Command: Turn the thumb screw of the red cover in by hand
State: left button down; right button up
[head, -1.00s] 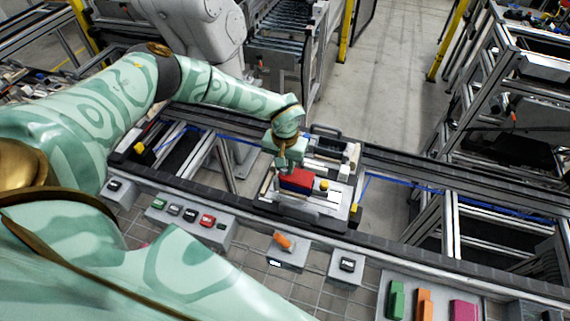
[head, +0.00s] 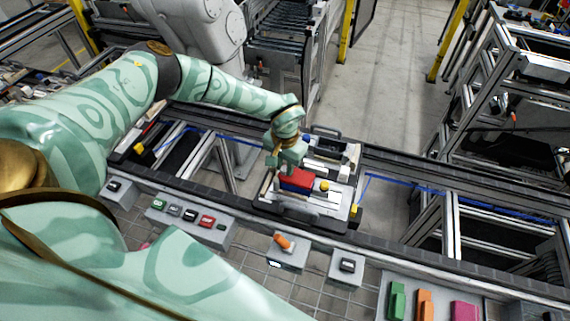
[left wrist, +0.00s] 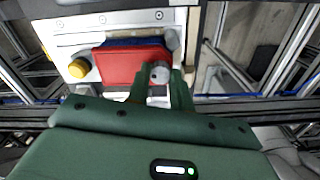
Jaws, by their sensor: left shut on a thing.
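The red cover (head: 297,178) lies on a blue part on the pallet fixture (head: 318,204) in the middle of the head view. In the left wrist view, the red cover (left wrist: 128,64) fills the upper middle. A grey round thumb screw (left wrist: 160,72) shows at its right near corner. My left gripper (head: 287,166) is over the left end of the cover, pointing down. In the left wrist view its two fingers (left wrist: 160,84) are closed around the thumb screw. My right gripper does not show.
A yellow knob (head: 324,186) stands on the fixture right of the cover. Control boxes (head: 285,250) with buttons line the near side of the conveyor. A grey tray (head: 372,300) with green, orange and pink pieces is at lower right. A white robot arm (head: 200,35) stands behind.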

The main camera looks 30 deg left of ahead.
aim_at(285, 169)
pick_arm(q)
jog(key=c, duration=1.2)
grip_release()
notch_tip(285, 169, up, 16)
jog(key=shift+r, duration=0.2)
jog(key=shift+s+f, duration=0.1)
